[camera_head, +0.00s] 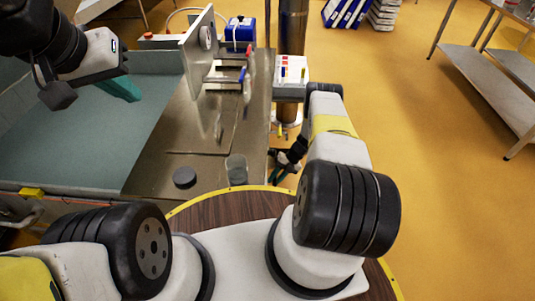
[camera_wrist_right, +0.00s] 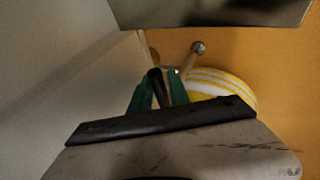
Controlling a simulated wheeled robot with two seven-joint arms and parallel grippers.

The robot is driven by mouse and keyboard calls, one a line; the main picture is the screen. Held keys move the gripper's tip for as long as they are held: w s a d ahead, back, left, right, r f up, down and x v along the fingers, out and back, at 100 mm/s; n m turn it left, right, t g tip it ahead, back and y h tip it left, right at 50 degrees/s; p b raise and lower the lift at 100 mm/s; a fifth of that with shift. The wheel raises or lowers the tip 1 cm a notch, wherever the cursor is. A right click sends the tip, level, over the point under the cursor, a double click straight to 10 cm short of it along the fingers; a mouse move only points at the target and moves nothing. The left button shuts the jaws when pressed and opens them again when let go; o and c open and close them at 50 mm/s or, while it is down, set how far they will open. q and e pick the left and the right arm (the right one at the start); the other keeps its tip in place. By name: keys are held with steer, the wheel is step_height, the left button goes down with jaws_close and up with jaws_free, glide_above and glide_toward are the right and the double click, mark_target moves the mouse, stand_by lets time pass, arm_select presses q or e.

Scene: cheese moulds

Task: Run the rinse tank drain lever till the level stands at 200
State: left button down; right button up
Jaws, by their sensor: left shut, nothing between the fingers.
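The rinse tank (camera_head: 155,62) is the wide basin at the left of the head view, with teal liquid in it. No level number is readable. My left gripper (camera_head: 122,88) is shut and empty above the tank, its teal fingers pointing down-right. My right gripper (camera_head: 285,168) is low beside the counter's right side, partly hidden by its own arm. In the right wrist view its green fingers (camera_wrist_right: 160,92) lie close on both sides of a black handle (camera_wrist_right: 157,85), which looks like the drain lever's grip. The handle's lower end is hidden between the fingers.
A rod with a round knob (camera_wrist_right: 197,47) and a yellow-and-white striped round thing (camera_wrist_right: 222,85) are just beyond the right fingers. An upright panel (camera_head: 198,48), a dark puck (camera_head: 184,177) and a clear cup (camera_head: 237,170) stand on the counter.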

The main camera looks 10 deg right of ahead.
steer(key=v, duration=0.8)
steer(key=shift+f, duration=0.1)
stand_by(1.5)
